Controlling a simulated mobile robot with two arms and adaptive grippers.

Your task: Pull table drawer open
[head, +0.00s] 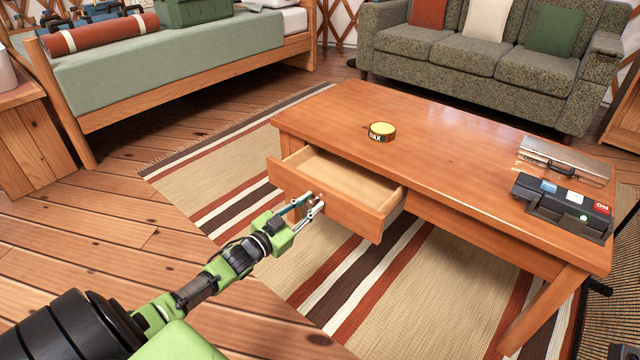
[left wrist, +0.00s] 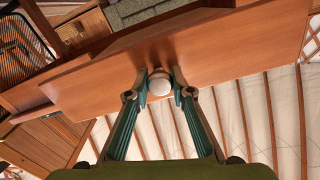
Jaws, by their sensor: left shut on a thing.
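The wooden table (head: 450,165) stands on a striped rug. Its drawer (head: 345,185) is pulled partway out from the long near side, and the part of its inside that shows looks empty. My left gripper (head: 312,205) is at the drawer front, shut on the drawer's round knob. In the left wrist view the pale knob (left wrist: 159,85) sits between the two fingertips, against the wooden drawer front.
A yellow-topped round tin (head: 381,131) stands on the table. A silver case (head: 563,160) and a black device (head: 562,205) lie at its right end. A bed (head: 190,55) stands at the back left, a sofa (head: 490,55) behind. Floor in front is clear.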

